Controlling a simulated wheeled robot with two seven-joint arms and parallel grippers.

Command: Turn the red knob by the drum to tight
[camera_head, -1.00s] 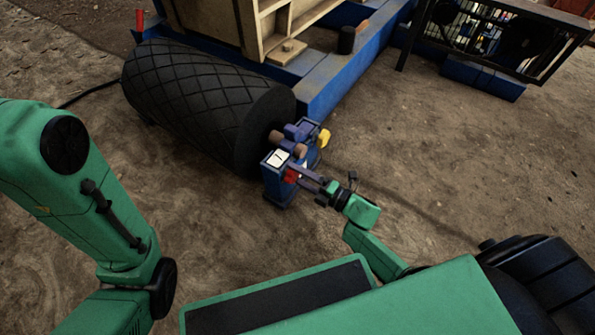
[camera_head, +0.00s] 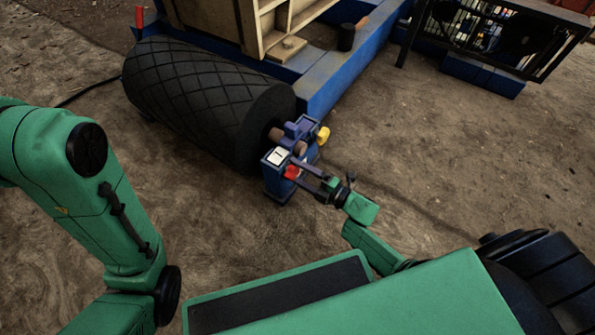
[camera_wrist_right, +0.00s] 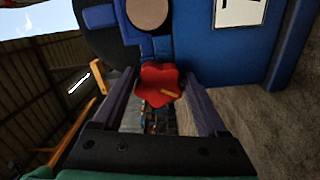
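The red knob (camera_head: 291,172) sits on the blue housing (camera_head: 277,181) at the near end of the black ribbed drum (camera_head: 200,100). In the right wrist view the lobed knob (camera_wrist_right: 153,78) has a tan pointer mark on its face, directed to the right. My right gripper (camera_head: 303,174) is open in front of the knob. In the right wrist view its two fingers (camera_wrist_right: 160,92) stand on either side of the knob, with small gaps showing. My left arm shows at the left, but its gripper is out of view.
A white label (camera_head: 278,157) is on top of the blue housing. A yellow knob (camera_head: 323,136) is on its far side. The blue machine frame (camera_head: 345,75) runs behind. Open dirt ground lies to the right.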

